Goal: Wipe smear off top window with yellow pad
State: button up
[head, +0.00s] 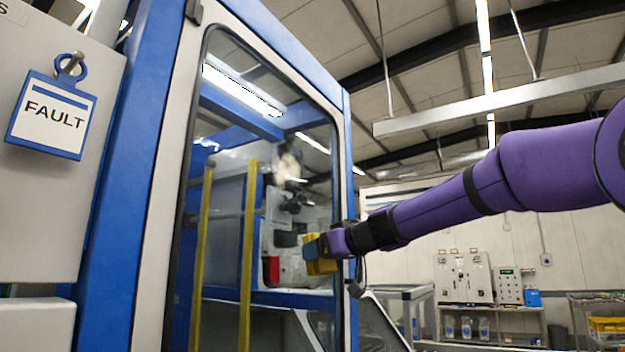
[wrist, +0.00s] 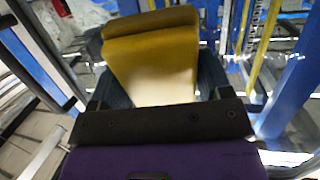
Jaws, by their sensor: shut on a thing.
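The top window (head: 225,150) is a tall glass pane in a blue and white frame in the head view. A brownish, cloudy smear (head: 289,165) shows on its upper right part. My gripper (head: 318,248) is shut on the yellow pad (head: 320,266), below and to the right of the smear. In the wrist view the pad (wrist: 155,62) sits between the dark fingers of my gripper (wrist: 155,80) and fills the upper middle. I cannot tell whether the pad touches the glass. The smear is not clearly seen in the wrist view.
A FAULT tag (head: 48,112) hangs on a grey cabinet at the left. The blue frame post (head: 345,200) stands close to my gripper. Yellow posts (head: 248,255) stand behind the glass. A shelf with boxes (head: 465,277) is far back right.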

aim_at(272, 162)
jog(key=s+a+r+n+y, duration=0.1)
jog(key=s+a+r+y, duration=0.1)
jog(key=s+r, duration=0.5)
jog(key=s+a+r+n+y, duration=0.1)
jog(key=s+r+y, duration=0.15)
jog(key=r, duration=0.75)
jog(key=shift+g+h, duration=0.25)
jog(key=shift+g, duration=0.05)
jog(key=shift+s+a+x, duration=0.1)
jog(key=shift+s+x, duration=0.05)
jog(key=shift+x, duration=1.3)
jog(key=shift+s+a+x, duration=0.15)
jog(key=shift+x, duration=1.25)
jog(key=shift+r+x, duration=0.2)
jog(key=shift+x, duration=0.95)
jog(key=shift+w+d, duration=1.2)
jog(key=shift+w, duration=0.2)
jog(key=shift+w+d, duration=0.7)
jog(key=shift+w, duration=0.3)
jog(key=shift+w+d, duration=0.75)
jog(key=shift+w, duration=0.25)
jog(key=shift+w+d, duration=0.7)
jog(key=shift+w, duration=0.3)
jog(key=shift+s, duration=0.15)
